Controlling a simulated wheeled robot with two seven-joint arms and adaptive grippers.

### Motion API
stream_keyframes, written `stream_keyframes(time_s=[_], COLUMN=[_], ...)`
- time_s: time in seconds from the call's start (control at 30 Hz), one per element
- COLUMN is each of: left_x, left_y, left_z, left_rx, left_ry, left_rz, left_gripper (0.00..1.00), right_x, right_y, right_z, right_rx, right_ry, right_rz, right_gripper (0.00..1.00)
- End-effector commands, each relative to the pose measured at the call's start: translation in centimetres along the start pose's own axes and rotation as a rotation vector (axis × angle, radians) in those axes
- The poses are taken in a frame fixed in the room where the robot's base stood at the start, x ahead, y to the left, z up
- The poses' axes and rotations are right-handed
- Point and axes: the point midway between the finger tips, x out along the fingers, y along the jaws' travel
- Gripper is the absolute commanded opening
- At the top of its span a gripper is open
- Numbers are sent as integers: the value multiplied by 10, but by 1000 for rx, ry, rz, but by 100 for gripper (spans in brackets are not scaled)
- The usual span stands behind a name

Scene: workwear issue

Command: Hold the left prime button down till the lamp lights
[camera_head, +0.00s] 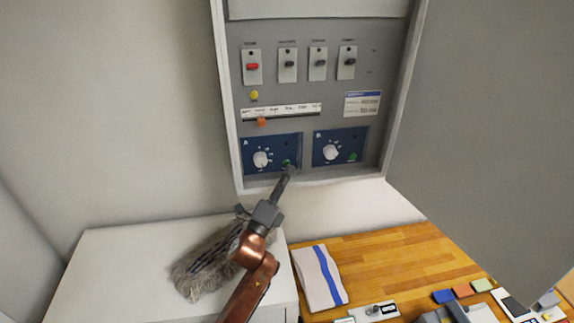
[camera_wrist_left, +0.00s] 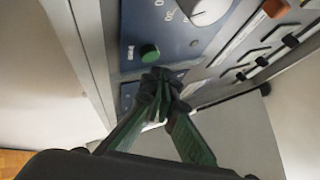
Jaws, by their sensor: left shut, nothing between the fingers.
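The left prime button is a green button (camera_head: 286,162) at the lower right of the left blue module (camera_head: 259,143), beside a white knob (camera_head: 261,159). It also shows in the left wrist view (camera_wrist_left: 150,53). My left gripper (camera_head: 288,171) is shut and empty, its tips just below the button in the head view. In the left wrist view its fingertips (camera_wrist_left: 158,88) are close to the button, which is uncovered; I cannot tell contact. A small dark spot above the button may be the lamp; no light shows there. My right gripper is out of view.
The right blue module (camera_head: 340,145) has its own knob and green button. Switches and an orange slider (camera_head: 262,122) sit above. The open cabinet door (camera_head: 480,130) stands at right. A grey fluffy duster (camera_head: 208,265) lies on the white surface below; a striped cloth (camera_head: 320,277) lies on the wooden table.

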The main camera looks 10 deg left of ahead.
Motion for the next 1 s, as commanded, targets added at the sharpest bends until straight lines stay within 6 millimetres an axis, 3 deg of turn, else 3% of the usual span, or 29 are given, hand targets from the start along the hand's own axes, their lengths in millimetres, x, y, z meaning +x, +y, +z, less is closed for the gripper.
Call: stream_keyframes(time_s=[1.0], left_x=[6], left_y=[4], left_z=[5], left_rx=[1], left_ry=[0], left_rz=[0], left_gripper=[0], right_x=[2], right_y=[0], right_z=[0], right_rx=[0], right_ry=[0], right_rz=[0], right_gripper=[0])
